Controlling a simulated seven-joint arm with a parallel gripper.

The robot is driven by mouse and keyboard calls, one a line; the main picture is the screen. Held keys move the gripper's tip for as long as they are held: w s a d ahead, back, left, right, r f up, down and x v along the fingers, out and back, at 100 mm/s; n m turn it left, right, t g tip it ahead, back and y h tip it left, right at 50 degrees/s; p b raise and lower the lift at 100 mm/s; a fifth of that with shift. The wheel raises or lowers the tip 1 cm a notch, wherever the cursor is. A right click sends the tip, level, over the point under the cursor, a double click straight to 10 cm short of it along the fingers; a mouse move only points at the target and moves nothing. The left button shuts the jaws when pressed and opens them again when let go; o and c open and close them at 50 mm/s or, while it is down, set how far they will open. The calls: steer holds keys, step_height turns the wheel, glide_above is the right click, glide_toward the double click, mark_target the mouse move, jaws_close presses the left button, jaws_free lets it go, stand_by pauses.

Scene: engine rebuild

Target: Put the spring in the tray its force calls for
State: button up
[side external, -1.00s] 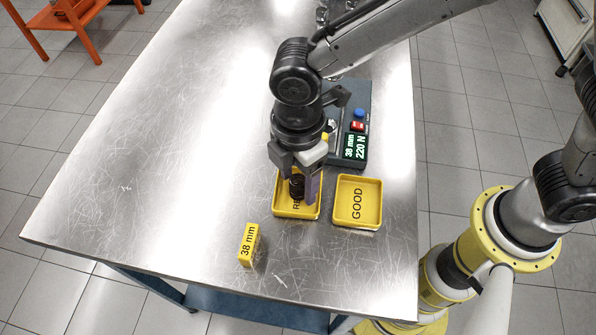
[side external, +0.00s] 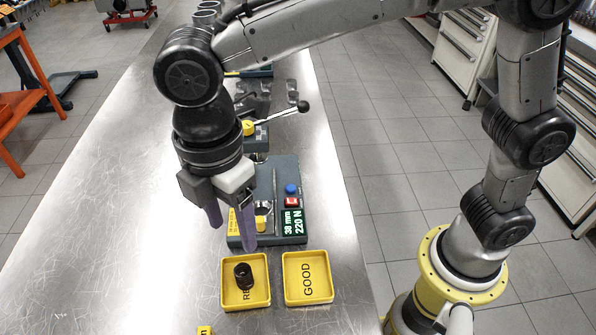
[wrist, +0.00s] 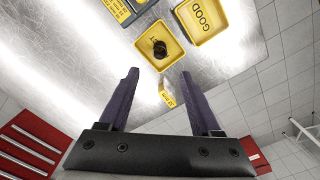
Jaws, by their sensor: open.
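The dark coil spring (side external: 243,276) lies in the yellow tray (side external: 231,301) at left, whose label is partly covered and starts with "RE". The spring and tray also show in the wrist view (wrist: 159,48). The yellow tray marked "GOOD" (side external: 308,279) stands just right of it and is empty. The tester's display (side external: 293,222) reads 38 mm and 220 N. My gripper (side external: 232,230) is open and empty, above and behind the left tray.
The grey tester (side external: 265,180) with blue and red buttons stands behind the trays. A yellow 38 mm block (wrist: 167,93) sits in front of them. Further back is a fixture with a black-knobbed lever (side external: 302,106). The metal bench (side external: 100,240) is clear at left.

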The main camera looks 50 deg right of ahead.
steer(key=s+d+r+m+t+y, duration=0.1)
steer(key=d+r+m, duration=0.3)
steer(key=d, duration=0.6)
steer(key=s+d+r+m+t, duration=0.1)
steer(key=d+m+t, duration=0.1)
steer(key=d+m, duration=0.6)
steer(key=s+d+f+m+t+h, duration=0.1)
steer(key=s+d+f+m+t, duration=0.1)
steer(key=s+d+m, duration=0.4)
steer(key=shift+s+d+f+m+t, duration=0.35)
steer(key=shift+s+d+f, duration=0.35)
steer(key=shift+s+d, duration=1.85)
steer(key=shift+w+d, duration=0.75)
steer(key=shift+w, duration=0.05)
